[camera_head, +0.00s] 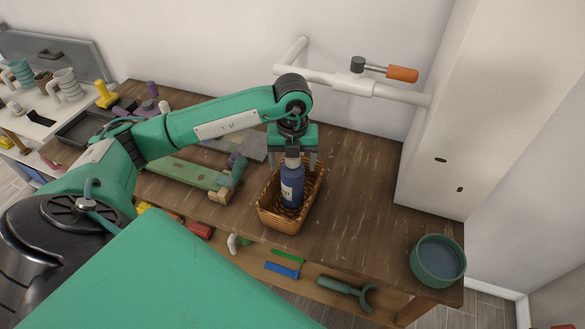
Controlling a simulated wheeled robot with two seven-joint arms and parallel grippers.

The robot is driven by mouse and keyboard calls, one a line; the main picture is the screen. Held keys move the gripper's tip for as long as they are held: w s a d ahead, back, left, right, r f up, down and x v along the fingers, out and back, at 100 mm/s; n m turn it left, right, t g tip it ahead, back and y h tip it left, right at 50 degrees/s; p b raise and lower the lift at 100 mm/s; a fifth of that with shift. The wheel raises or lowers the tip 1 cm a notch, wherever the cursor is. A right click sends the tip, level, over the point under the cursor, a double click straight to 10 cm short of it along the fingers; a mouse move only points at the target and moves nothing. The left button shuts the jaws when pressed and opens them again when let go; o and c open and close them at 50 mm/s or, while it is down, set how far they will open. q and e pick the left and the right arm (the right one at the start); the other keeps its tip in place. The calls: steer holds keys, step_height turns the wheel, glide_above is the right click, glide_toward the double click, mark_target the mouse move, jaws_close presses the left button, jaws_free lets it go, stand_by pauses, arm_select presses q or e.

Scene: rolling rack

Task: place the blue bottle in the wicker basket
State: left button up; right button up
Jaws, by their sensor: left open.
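My left gripper (292,166) is right above the bottle, pointing down. Its fingers are spread, one on each side of the cap; I cannot tell whether they touch it. My left arm reaches in from the left. My right gripper is not in view.
A green bowl (437,262) stands at the table's right end. A green board (184,172) lies left of the basket, and a pipe with an orange-handled valve (402,74) runs along the wall. Tools lie on the shelf below.

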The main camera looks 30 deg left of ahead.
arm_select(q)
step_height(320, 180, up, 9)
steer(key=shift+f+b, duration=0.1)
steer(key=shift+b, duration=1.05)
steer(key=shift+r, duration=0.45)
